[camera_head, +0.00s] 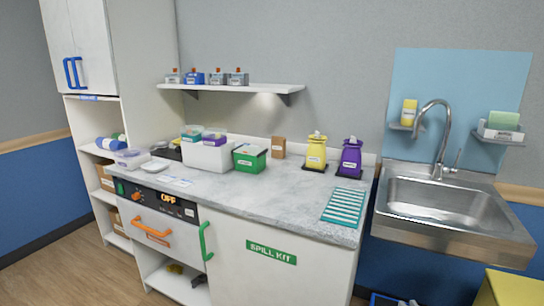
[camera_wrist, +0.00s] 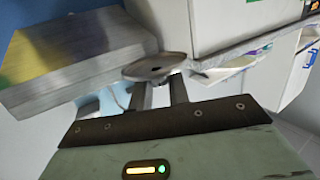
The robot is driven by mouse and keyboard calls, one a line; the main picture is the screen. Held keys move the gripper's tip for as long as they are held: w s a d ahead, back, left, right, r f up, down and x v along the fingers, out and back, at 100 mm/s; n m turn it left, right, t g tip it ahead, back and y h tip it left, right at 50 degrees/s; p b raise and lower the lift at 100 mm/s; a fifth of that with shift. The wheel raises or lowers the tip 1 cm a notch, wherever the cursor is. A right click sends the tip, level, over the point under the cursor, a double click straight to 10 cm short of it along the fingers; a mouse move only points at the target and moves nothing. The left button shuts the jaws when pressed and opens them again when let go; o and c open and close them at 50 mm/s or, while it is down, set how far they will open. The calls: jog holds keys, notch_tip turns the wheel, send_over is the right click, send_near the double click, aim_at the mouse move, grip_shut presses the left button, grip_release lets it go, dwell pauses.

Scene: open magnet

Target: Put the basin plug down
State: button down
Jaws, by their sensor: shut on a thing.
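The basin plug (camera_wrist: 155,67), a grey metal disc with a dark spot at its middle, is in the wrist view at the tips of my gripper (camera_wrist: 158,84). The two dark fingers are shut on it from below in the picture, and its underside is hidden. It appears held in the air, clear of any surface. In the head view neither my gripper nor the plug shows. The steel sink (camera_head: 440,210) with its curved tap (camera_head: 436,125) is at the right in the head view, and its basin looks empty.
A yellow-topped thing (camera_head: 512,286) stands at the lower right. A grey, yellow-tinted boxy form (camera_wrist: 75,65) lies left of the plug in the wrist view.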

jog(key=shift+s+a+f+h, duration=0.15)
jog(key=shift+s+a+f, duration=0.25)
jog(key=shift+s, duration=0.3)
jog(key=shift+s+a+f+h, duration=0.15)
jog(key=shift+s+a+f, duration=0.1)
jog(key=shift+s+a, duration=0.3)
jog(key=shift+s+d, duration=0.1)
jog(key=shift+d, duration=0.05)
